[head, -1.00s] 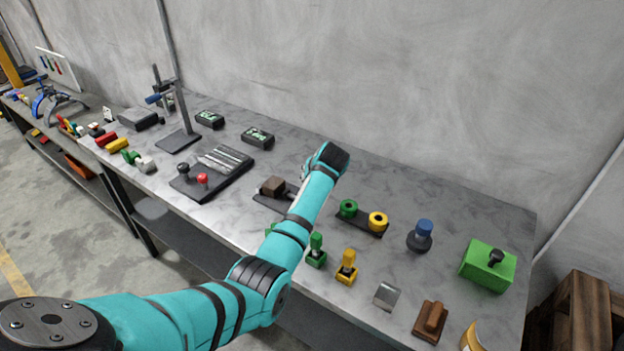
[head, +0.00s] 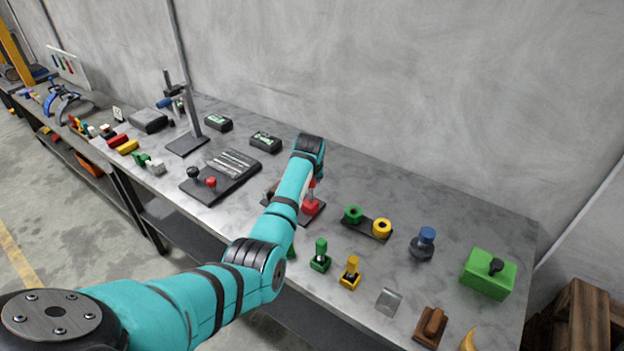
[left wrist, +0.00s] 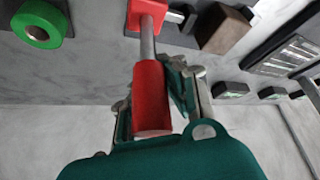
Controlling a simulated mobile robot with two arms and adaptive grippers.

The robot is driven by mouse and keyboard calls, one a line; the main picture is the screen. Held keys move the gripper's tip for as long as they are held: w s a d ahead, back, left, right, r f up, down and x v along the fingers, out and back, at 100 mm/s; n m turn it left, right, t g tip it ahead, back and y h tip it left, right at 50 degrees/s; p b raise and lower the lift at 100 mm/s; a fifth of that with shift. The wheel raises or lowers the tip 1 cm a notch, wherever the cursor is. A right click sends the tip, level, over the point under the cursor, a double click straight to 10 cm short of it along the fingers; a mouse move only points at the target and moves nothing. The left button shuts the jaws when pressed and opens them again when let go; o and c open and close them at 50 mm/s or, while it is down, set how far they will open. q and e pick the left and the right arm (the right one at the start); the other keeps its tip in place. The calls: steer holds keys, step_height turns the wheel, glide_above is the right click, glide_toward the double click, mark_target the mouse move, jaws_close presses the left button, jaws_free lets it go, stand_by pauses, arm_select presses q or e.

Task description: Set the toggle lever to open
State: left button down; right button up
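The toggle lever has a red base (head: 312,206), a metal rod and a red handle; my left arm partly hides it in the head view. In the left wrist view its red handle (left wrist: 152,98) points toward the camera, and its red base (left wrist: 147,12) is at the top edge. My left gripper (left wrist: 152,90) is at the handle, with a finger visible on either side of it. The fingers look spread; contact with the handle is not clear. My right gripper is not in view.
A dark plate with a green ring (head: 353,214) and a yellow ring (head: 382,227) lies right of the lever. A brown block (left wrist: 227,28) is close by. Small green (head: 320,257) and yellow (head: 350,272) fixtures stand in front. The bench behind the rings is clear.

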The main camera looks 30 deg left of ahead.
arm_select(q)
steer(key=c, duration=2)
jaws_free()
steer(key=shift+w+a+r, duration=0.1)
steer(key=shift+a+r, duration=0.1)
steer(key=shift+r, duration=0.1)
steer(key=o, duration=0.6)
steer(key=shift+s, duration=0.2)
steer(key=o, duration=0.3)
steer(key=shift+f, duration=0.1)
steer(key=shift+d+f, duration=0.1)
steer(key=v, duration=1.2)
steer(key=shift+f, duration=0.1)
